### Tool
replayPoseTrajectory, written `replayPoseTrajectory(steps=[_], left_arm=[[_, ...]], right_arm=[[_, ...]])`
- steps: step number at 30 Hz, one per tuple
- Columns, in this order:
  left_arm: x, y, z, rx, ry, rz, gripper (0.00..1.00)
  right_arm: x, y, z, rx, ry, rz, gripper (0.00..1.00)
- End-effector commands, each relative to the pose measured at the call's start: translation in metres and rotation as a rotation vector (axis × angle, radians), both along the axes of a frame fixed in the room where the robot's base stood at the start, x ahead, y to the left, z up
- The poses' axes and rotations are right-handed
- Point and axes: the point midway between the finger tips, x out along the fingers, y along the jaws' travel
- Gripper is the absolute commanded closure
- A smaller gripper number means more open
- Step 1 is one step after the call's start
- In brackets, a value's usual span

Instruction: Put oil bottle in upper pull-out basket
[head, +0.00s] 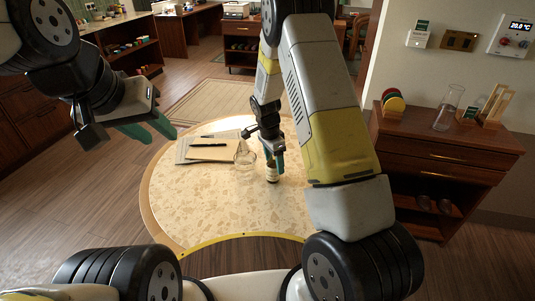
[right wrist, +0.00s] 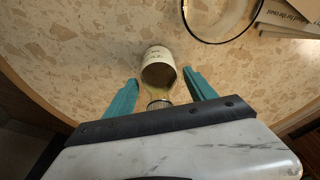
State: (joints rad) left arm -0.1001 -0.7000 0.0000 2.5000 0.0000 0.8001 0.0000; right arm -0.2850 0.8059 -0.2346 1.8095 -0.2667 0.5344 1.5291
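The oil bottle (right wrist: 158,74) stands on the round table, with a pale label and a glassy neck. It shows partly in the head view (head: 272,174), below my right gripper's fingers. My right gripper (right wrist: 160,80) has its teal fingers on either side of the bottle, with a small gap visible at each side. It looks open and not closed on the bottle. My left gripper (head: 158,131) hangs in the air left of the table, empty, with its teal fingers apart. I cannot identify the upper pull-out basket in these views.
The round speckled table (head: 190,205) also holds a clear glass bowl (head: 245,160) and papers with a pen (head: 208,150) near the bottle. A wooden drawer cabinet (head: 440,155) with a glass cylinder (head: 446,110) stands at right. Dark wooden cabinets (head: 22,110) line the left.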

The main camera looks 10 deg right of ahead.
Motion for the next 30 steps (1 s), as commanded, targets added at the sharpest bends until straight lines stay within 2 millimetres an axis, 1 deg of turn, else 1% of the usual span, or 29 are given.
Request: replayPoseTrajectory(steps=[1,9,18,22,26,30], left_arm=[[0.0,0.0,0.0,0.0,0.0,0.0,0.64],[0.0,0.0,0.0,0.0,0.0,0.0,0.64],[0.0,0.0,0.0,0.0,0.0,0.0,0.64],[0.0,0.0,0.0,0.0,0.0,0.0,0.64],[0.0,0.0,0.0,0.0,0.0,0.0,0.64],[0.0,0.0,0.0,0.0,0.0,0.0,0.64]], right_arm=[[0.0,0.0,0.0,0.0,0.0,0.0,0.48],[0.0,0.0,0.0,0.0,0.0,0.0,1.0],[0.001,0.0,0.001,-0.001,-0.001,0.0,1.0],[0.001,0.0,0.005,0.0,-0.002,0.0,1.0],[0.001,0.0,0.016,-0.001,-0.004,0.0,1.0],[0.001,0.001,0.034,0.001,-0.005,0.001,1.0]])
